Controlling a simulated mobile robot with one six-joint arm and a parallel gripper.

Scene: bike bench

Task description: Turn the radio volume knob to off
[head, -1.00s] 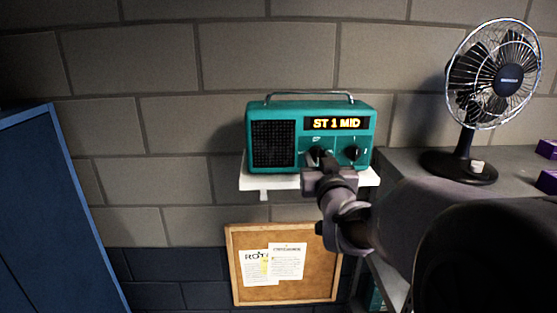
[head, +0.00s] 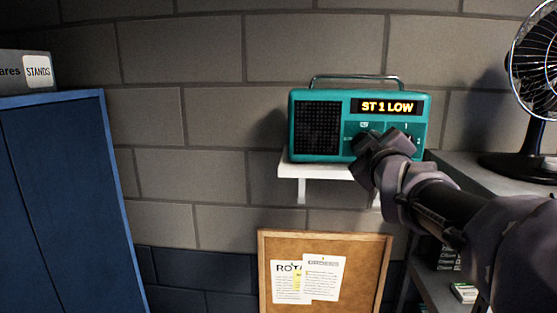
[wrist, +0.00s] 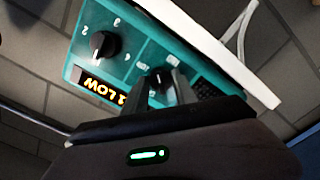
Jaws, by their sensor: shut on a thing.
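The teal radio (head: 340,150) sits on a small white wall shelf. In the wrist view, which shows the radio upside down, the fingers of my gripper (wrist: 162,84) are closed around the small dark volume knob (wrist: 159,75). The other black knob (wrist: 104,45), with numbers around it, stands free beside the fingers. The exact pointer angle of the held knob is unclear.
The white shelf (head: 292,171) juts out under the radio. A fan (head: 537,85) stands on a grey unit at the right. A blue cabinet (head: 65,190) is at the left, and a cork board (head: 345,285) with papers hangs below the shelf.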

